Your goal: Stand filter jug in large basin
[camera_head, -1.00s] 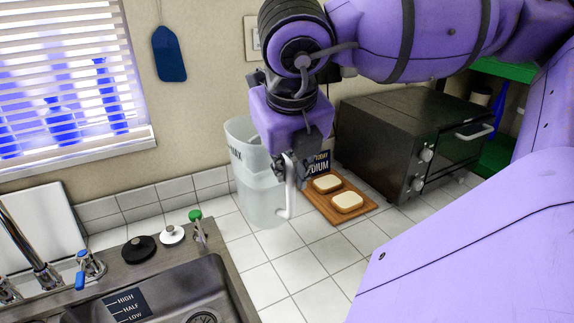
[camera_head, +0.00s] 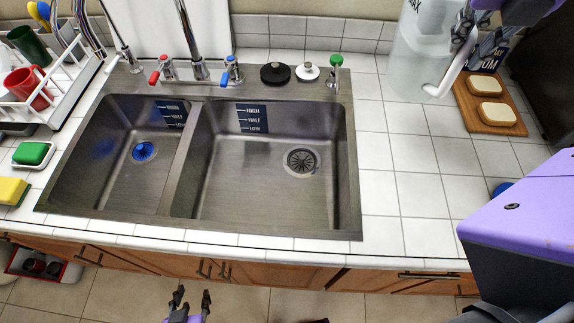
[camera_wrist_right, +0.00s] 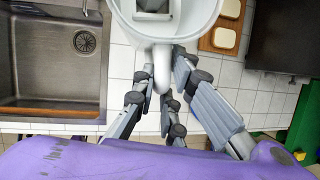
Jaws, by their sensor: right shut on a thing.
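The filter jug (camera_head: 418,55), clear grey with a white handle, is upright at the counter's back right, its top cut off. I cannot tell whether its base touches the tiles. My right gripper (camera_head: 474,38) is shut on its handle; the wrist view shows the jug's round rim (camera_wrist_right: 118,22) and the handle (camera_wrist_right: 162,70) between the fingers (camera_wrist_right: 163,84). The large basin (camera_head: 245,190) is the sink's right one, empty, with a drain and a HIGH/HALF/LOW label. My left gripper (camera_head: 192,297) is open and empty below the counter's front edge.
A board (camera_head: 482,127) with two bread slices is right of the jug. The tap (camera_head: 190,45), a black stopper (camera_head: 275,73), a white stopper (camera_head: 307,72) and a green-topped dispenser (camera_head: 336,72) line the sink's back. The tiles right of the sink are mostly clear.

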